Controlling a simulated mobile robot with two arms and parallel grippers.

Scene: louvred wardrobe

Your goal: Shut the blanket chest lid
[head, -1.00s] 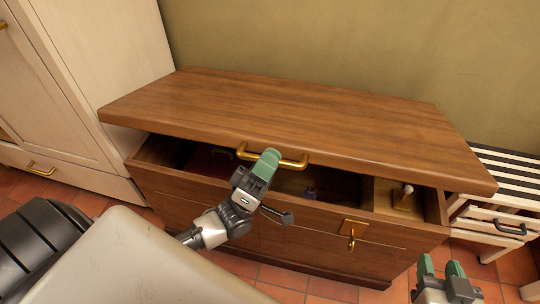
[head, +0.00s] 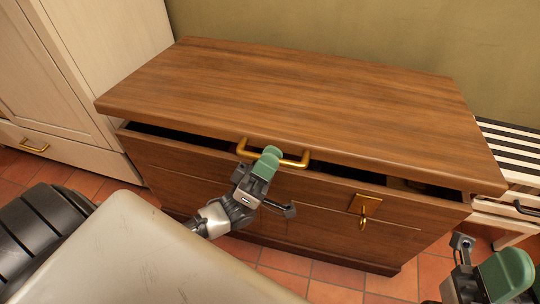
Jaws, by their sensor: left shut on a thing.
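The wooden blanket chest (head: 300,218) stands in front of me. Its lid (head: 300,95) is tilted slightly, leaving a narrow dark gap along the front edge. A brass handle (head: 245,149) sits on the lid's front edge. My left gripper (head: 267,160) is shut on this handle. A brass hasp (head: 364,206) hangs on the chest's front. The chest's inside is almost fully hidden under the lid. My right gripper (head: 500,275) is at the lower right, away from the chest; I cannot tell how its fingers stand.
A cream wardrobe (head: 70,75) with a brass handle stands at the left, close to the chest. A black-and-white striped bench (head: 512,150) stands at the right. Terracotta tiles (head: 330,275) cover the floor in front.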

